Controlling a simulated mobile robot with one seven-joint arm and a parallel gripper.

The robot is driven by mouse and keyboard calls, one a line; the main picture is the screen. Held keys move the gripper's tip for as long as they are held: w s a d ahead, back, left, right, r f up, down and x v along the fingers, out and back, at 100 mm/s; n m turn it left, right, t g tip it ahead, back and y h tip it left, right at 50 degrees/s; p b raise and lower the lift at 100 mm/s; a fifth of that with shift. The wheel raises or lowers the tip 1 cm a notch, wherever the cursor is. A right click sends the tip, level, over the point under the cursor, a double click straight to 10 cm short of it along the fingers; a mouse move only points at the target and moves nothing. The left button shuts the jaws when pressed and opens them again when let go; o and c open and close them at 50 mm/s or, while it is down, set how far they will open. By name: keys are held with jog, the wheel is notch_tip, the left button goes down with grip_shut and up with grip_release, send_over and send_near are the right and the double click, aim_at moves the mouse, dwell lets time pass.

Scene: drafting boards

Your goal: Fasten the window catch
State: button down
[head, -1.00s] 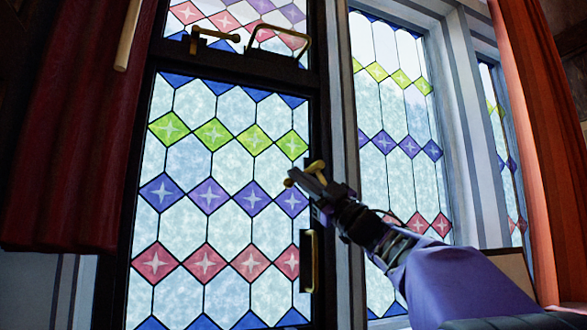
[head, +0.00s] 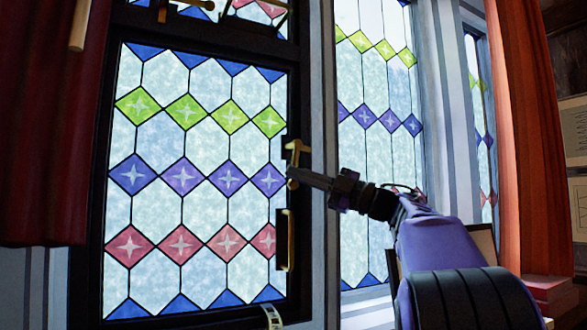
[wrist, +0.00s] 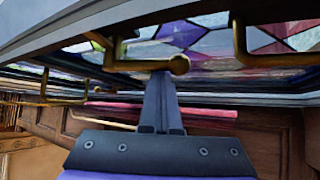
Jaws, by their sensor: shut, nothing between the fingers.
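The brass window catch (head: 296,152) sits on the right edge of the dark leaded casement (head: 298,110). Its lever hangs roughly downward and ends in a round knob (head: 292,184). My gripper (head: 300,174) reaches in from the right, its shut fingers at the lever just by the knob. In the wrist view, the shut fingertips (wrist: 160,76) are right at the brass knob (wrist: 179,65), with the lever running left from it. They appear to touch, but do not grip it. The fingers partly hide the lever in the head view.
A brass pull handle (head: 289,240) is below the catch. A brass bar fitting (head: 187,6) is on the upper frame. Red curtains hang left (head: 45,130) and right (head: 515,130). A fixed leaded window (head: 375,90) stands behind my arm.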

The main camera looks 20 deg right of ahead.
jog(key=shift+w+d, duration=0.1)
jog(key=shift+d, duration=0.35)
dwell(0.4)
